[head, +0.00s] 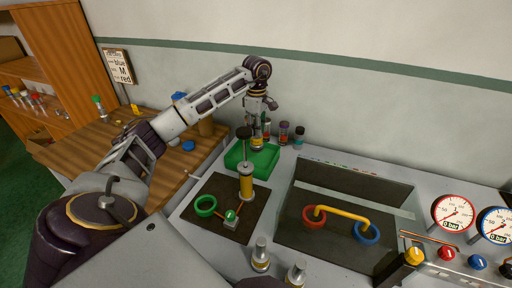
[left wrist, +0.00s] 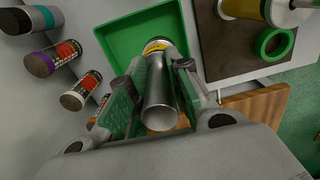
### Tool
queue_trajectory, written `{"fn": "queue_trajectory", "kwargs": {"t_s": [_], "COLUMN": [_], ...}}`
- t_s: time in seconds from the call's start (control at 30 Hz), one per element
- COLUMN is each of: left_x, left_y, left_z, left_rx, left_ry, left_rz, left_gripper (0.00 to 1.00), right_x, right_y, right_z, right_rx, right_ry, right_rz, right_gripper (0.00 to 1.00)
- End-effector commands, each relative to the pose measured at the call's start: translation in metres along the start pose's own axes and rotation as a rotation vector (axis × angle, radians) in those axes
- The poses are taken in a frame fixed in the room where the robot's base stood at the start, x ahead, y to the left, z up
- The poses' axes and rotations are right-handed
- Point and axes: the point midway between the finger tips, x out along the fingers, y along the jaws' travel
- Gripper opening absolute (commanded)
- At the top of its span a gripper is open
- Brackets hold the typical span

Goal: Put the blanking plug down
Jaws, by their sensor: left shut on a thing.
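My left gripper (head: 262,108) is shut on the blanking plug, a silver cylinder with a yellow band. In the left wrist view the plug (left wrist: 160,98) sits between the two fingers (left wrist: 153,78), its banded end pointing toward the green tray (left wrist: 117,40). In the head view the plug (head: 257,143) hangs upright over the green tray (head: 237,164), partly hidden by a dark-knobbed rod in front. I cannot tell whether it touches the tray floor. My right gripper is not in view.
A vise post (head: 246,187) with a yellow body and a green ring (head: 205,206) stand just in front of the tray. Several small bottles (head: 284,133) stand close behind it. Two similar silver plugs (head: 261,252) stand at the front. A yellow pipe (head: 343,213) lies right.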

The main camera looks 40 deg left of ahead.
Motion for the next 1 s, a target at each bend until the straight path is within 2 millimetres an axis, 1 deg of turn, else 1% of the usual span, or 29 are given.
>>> {"fn": "queue_trajectory", "kwargs": {"t_s": [0.1,0.3,0.43,0.57,0.77,0.87,1.0], "left_x": [0.016,0.034,0.039,0.039,0.040,0.044,0.057], "left_y": [0.000,0.000,0.000,0.000,0.000,0.000,0.000], "left_z": [0.000,0.000,0.000,0.000,0.000,0.000,0.000], "left_rx": [0.000,0.000,0.000,0.000,0.000,-0.001,-0.001], "left_ry": [0.001,0.000,0.000,0.000,0.000,0.000,0.001], "left_rz": [-0.001,0.000,0.001,0.002,0.001,0.001,-0.001], "left_gripper": [0.00,0.00,0.00,0.00,0.00,0.00,0.00], "right_x": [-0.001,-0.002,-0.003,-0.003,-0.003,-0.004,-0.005], "right_y": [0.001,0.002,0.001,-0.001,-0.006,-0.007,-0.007], "right_z": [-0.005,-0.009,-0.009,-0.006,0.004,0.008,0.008], "right_rx": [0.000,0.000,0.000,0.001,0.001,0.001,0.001], "right_ry": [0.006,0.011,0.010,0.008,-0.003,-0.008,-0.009], "right_rz": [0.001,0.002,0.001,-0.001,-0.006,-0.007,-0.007], "right_gripper": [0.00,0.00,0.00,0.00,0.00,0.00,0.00]}}
